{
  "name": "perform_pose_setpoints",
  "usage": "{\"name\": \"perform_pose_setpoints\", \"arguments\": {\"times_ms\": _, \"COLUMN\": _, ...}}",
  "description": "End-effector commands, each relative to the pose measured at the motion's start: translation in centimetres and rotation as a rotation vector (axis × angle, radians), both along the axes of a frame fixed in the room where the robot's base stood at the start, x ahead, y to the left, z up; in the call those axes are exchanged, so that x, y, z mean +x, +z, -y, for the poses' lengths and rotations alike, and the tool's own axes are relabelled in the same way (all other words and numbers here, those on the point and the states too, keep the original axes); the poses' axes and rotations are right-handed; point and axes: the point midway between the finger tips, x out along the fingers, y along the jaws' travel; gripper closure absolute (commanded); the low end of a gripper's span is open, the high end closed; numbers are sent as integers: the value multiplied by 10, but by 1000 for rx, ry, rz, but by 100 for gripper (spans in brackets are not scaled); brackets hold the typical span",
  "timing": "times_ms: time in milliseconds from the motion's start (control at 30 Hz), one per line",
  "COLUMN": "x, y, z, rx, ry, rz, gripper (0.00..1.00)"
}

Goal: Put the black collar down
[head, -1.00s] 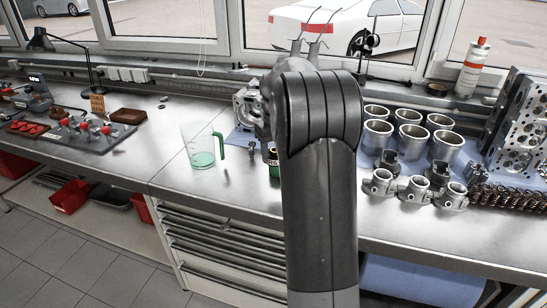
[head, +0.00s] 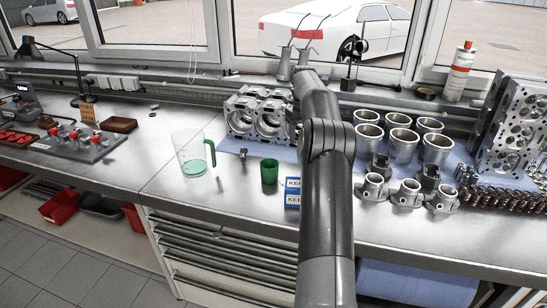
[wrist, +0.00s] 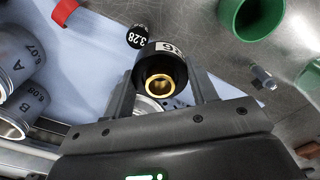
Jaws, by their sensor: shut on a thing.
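In the wrist view, my gripper (wrist: 163,73) is shut on the black collar (wrist: 178,66), which sits between the two fingers. The collar carries a white label, only partly readable. A brass-coloured ring (wrist: 160,86) shows in its open end. Whether the held collar touches anything below is unclear. In the head view, my arm hides the gripper and collar.
Silver cylinders marked A and B (wrist: 18,62) stand left in the wrist view. A green cup (wrist: 250,14) and a small metal fitting (wrist: 263,77) are at right. In the head view, a clear jug (head: 192,155) stands left of the green cup (head: 269,172).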

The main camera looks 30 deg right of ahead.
Motion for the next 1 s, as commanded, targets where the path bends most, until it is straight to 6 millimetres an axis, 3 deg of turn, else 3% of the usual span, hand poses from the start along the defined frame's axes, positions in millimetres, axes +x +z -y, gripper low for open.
{"name": "perform_pose_setpoints", "arguments": {"times_ms": 300, "x": 57, "y": -42, "z": -43, "rx": 1, "ry": 3, "rz": 1, "gripper": 86}}
{"name": "perform_pose_setpoints", "arguments": {"times_ms": 500, "x": 79, "y": -58, "z": -59, "rx": -1, "ry": 2, "rz": 2, "gripper": 86}}
{"name": "perform_pose_setpoints", "arguments": {"times_ms": 700, "x": 85, "y": -65, "z": -63, "rx": -1, "ry": 0, "rz": 2, "gripper": 86}}
{"name": "perform_pose_setpoints", "arguments": {"times_ms": 1000, "x": 85, "y": -100, "z": -64, "rx": -1, "ry": 2, "rz": 2, "gripper": 86}}
